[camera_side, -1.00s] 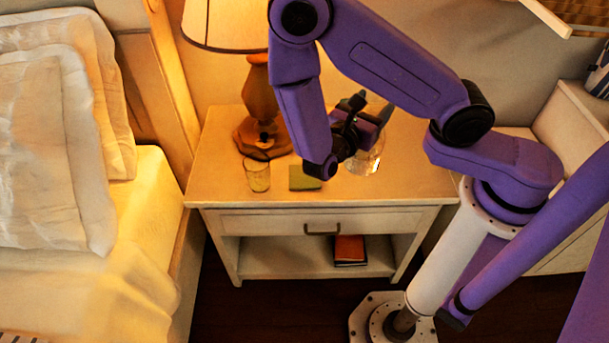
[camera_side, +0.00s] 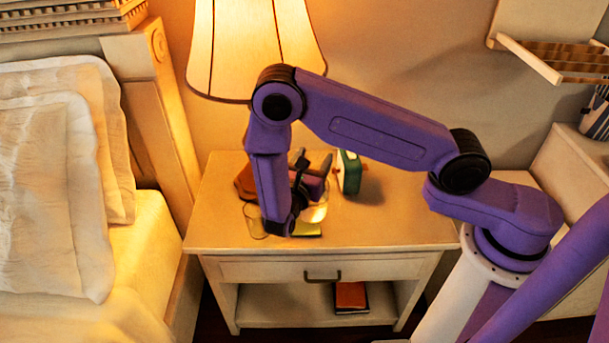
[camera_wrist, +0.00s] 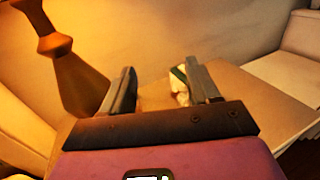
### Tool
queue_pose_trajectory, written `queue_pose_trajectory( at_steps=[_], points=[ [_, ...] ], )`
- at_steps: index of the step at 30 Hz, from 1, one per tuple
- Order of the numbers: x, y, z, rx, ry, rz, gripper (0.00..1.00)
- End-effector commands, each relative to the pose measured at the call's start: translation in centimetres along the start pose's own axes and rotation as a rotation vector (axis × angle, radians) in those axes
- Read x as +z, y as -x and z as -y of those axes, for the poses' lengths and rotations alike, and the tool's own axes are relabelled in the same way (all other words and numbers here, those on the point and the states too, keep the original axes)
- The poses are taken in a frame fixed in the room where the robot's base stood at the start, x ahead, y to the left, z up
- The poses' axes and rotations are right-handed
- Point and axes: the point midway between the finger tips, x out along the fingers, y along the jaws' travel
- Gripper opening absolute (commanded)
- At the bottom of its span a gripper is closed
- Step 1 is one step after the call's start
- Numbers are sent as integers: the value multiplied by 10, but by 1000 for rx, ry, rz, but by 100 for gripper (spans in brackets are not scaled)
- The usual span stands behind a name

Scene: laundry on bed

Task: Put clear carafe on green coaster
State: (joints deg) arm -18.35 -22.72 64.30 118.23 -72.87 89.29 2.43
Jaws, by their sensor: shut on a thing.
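The clear carafe (camera_side: 316,214) shows as a bright glassy patch below my gripper (camera_side: 313,162) in the side view, mostly hidden by my arm. My gripper is shut on it. In the wrist view my two fingers (camera_wrist: 163,88) stand apart, and the clear glass between them is hard to make out. The green coaster (camera_side: 309,230) lies flat near the nightstand's front, partly covered by my wrist. The carafe appears above or just behind the coaster. I cannot tell whether it touches it.
A drinking glass (camera_side: 252,222) stands close left of the coaster. The lamp (camera_side: 245,181) is behind it. A green and white object (camera_side: 348,172) stands at the back, right of my gripper. The nightstand's right side (camera_side: 400,220) is clear. The bed is at the left.

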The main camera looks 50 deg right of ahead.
Motion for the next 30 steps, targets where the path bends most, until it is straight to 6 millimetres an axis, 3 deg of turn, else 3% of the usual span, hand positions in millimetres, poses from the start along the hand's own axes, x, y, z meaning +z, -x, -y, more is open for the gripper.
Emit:
queue_pose_trajectory(
  at_steps=[7,13,21,30],
  points=[
    [-22,-6,-18,-1,-1,3,0],
    [-30,-8,-24,-1,-2,3,0],
    [-58,-8,-25,0,0,4,0],
    [-61,-8,-25,0,-2,1,0]
  ],
)
